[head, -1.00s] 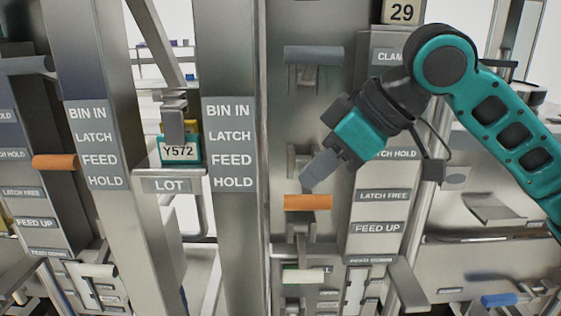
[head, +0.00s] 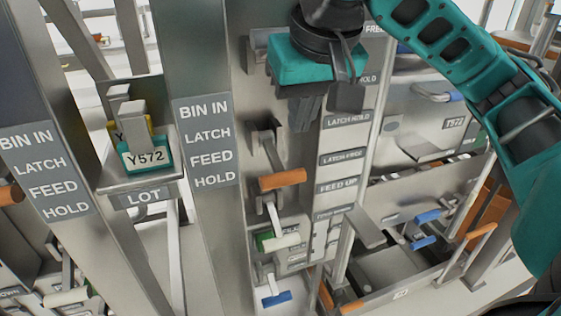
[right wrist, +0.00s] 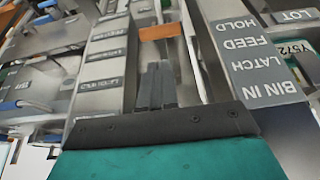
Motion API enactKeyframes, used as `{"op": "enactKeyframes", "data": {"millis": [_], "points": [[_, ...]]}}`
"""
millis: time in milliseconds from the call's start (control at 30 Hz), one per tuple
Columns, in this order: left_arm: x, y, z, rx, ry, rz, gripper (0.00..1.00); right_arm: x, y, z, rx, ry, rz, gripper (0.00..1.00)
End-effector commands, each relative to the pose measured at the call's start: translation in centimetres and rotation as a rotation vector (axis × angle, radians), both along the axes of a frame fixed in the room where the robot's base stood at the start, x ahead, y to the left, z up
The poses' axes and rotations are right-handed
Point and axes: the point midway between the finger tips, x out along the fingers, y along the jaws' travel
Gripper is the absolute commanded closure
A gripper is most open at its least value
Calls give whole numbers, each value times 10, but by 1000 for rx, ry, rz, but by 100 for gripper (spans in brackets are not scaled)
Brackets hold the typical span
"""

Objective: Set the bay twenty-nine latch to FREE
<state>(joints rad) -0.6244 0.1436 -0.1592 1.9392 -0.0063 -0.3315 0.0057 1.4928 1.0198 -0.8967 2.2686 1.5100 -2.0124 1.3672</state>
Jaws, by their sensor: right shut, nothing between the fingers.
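The orange-handled latch lever (head: 282,179) sticks out of the grey bay panel, its handle lower than its slot. Beside it are the LATCH HOLD label (head: 348,119) and, lower, the LATCH FREE label (head: 345,158). In the picture the handle lies near the height between LATCH FREE and FEED UP. My right gripper (head: 301,112) is shut and empty, pointing down above the handle and apart from it. The right wrist view shows the shut fingers (right wrist: 156,86) pointing toward the orange handle (right wrist: 161,32). The bay number plate is out of view. My left gripper is not in view.
Left, past an upright labelled BIN IN, LATCH, FEED, HOLD (head: 208,140), a Y572 bin (head: 146,158) sits on a LOT shelf. A grey flap (head: 366,226) juts out at lower right.

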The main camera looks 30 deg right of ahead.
Motion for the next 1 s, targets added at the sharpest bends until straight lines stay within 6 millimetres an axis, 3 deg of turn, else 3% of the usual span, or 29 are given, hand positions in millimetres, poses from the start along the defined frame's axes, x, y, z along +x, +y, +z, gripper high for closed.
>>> {"op": "enactKeyframes", "data": {"millis": [567,800,1000], "points": [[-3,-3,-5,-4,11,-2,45,24,-5,-61,5,5,2,100],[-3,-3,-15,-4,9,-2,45,40,-10,-101,1,2,1,100],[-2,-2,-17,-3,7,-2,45,49,-12,-119,1,1,3,100]]}}
